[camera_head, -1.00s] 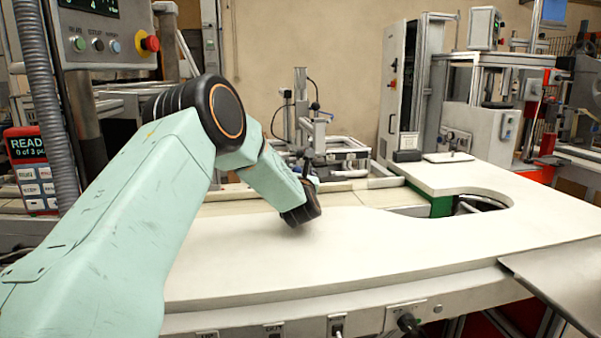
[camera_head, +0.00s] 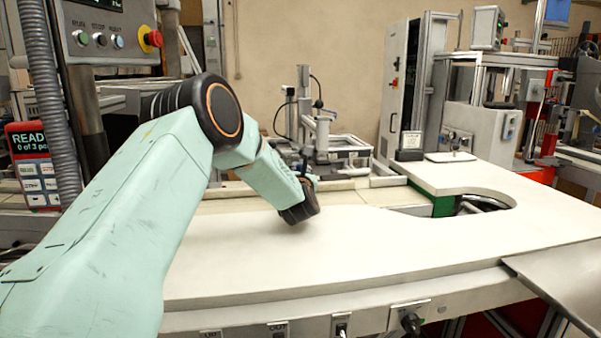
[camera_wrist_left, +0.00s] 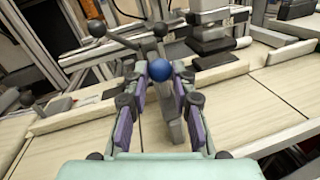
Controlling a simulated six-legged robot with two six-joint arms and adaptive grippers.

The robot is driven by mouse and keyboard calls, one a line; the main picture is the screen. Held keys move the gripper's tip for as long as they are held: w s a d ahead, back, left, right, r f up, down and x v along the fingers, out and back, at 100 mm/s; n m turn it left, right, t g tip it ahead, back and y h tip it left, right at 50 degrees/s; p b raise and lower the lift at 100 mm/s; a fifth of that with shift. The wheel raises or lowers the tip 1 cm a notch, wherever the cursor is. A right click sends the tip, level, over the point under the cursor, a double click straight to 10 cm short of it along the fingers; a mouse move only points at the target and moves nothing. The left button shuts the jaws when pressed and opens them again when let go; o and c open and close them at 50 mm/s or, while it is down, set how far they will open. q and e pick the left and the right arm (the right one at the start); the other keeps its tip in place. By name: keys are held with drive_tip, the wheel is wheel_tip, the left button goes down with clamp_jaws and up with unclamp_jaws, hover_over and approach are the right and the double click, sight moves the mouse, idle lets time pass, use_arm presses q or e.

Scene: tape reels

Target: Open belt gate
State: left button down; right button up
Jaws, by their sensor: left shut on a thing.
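In the left wrist view, a blue ball knob (camera_wrist_left: 160,70) sits between the fingertips of my left gripper (camera_wrist_left: 160,80), which is shut on it. A grey bar shows just below the knob, between the fingers, over the pale belt (camera_wrist_left: 95,140). In the head view, my left arm reaches over the white table to the belt's near edge. My wrist hides most of the gripper and the knob there. I cannot tell which part is the gate panel itself. My right gripper is in neither view.
The white table (camera_head: 400,240) is bare in front, with a rounded cut-out at right. A metal frame fixture (camera_head: 335,150) stands behind the belt. A control box with a red button (camera_head: 152,39) is at upper left. A metal chute (camera_head: 560,285) is at lower right.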

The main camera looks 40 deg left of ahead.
use_arm(q)
drive_tip(key=shift+w+r+b, duration=0.1)
drive_tip(key=shift+r+b, duration=0.25)
drive_tip(key=shift+r, duration=2.35)
drive_tip(key=c, duration=1.2)
unclamp_jaws()
drive_tip(key=shift+d, duration=0.1)
drive_tip(key=shift+o, duration=0.5)
drive_tip(key=shift+f, duration=0.15)
drive_tip(key=shift+f, duration=0.1)
drive_tip(key=v, duration=1.2)
